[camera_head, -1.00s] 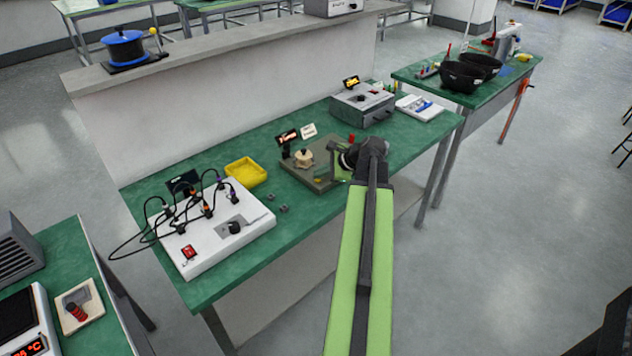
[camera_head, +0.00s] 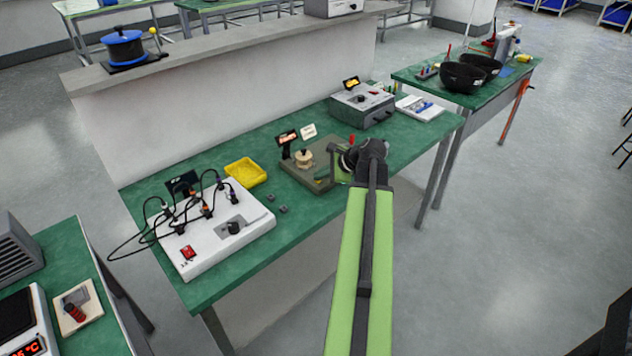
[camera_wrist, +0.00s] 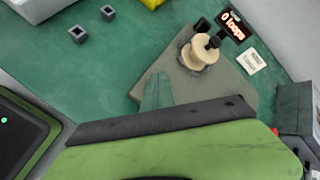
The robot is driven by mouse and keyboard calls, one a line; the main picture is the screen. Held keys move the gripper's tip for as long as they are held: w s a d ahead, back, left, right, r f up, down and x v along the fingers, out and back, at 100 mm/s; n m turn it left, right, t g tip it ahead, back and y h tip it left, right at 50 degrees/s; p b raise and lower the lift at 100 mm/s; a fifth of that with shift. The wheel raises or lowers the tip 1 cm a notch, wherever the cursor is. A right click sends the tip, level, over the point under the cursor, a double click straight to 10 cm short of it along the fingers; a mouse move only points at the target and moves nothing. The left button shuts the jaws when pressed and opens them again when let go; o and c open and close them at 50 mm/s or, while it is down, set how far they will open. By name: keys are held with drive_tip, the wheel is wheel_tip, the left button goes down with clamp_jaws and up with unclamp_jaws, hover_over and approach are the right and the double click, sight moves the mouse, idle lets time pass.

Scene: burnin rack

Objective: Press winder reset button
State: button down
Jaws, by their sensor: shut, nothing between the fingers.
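The winder is a grey-olive base plate (camera_head: 297,172) with a cream spool (camera_head: 304,158) on the green bench. In the wrist view its spool (camera_wrist: 200,52) has a black knob on top, and its display (camera_wrist: 233,24) reads 0 loops. My gripper (camera_head: 322,176) is shut and empty, low over the plate's front right part, in front of the spool. Its pale green fingertip shows in the wrist view (camera_wrist: 157,90), over the plate's edge; I cannot tell whether it touches. I cannot make out the reset button. A red upright piece (camera_head: 351,138) stands just behind my wrist.
A white box with cables (camera_head: 215,240) and a yellow tray (camera_head: 245,172) are left of the winder. Small dark blocks (camera_wrist: 78,34) lie on the bench. A grey instrument box (camera_head: 362,105) stands behind right. Bench is clear between the tray and blocks.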

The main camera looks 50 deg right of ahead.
drive_tip(key=shift+r+p, duration=0.6)
drive_tip(key=shift+r, duration=0.15)
wheel_tip(320, 180, up, 5)
drive_tip(key=p, duration=0.5)
idle(0.4)
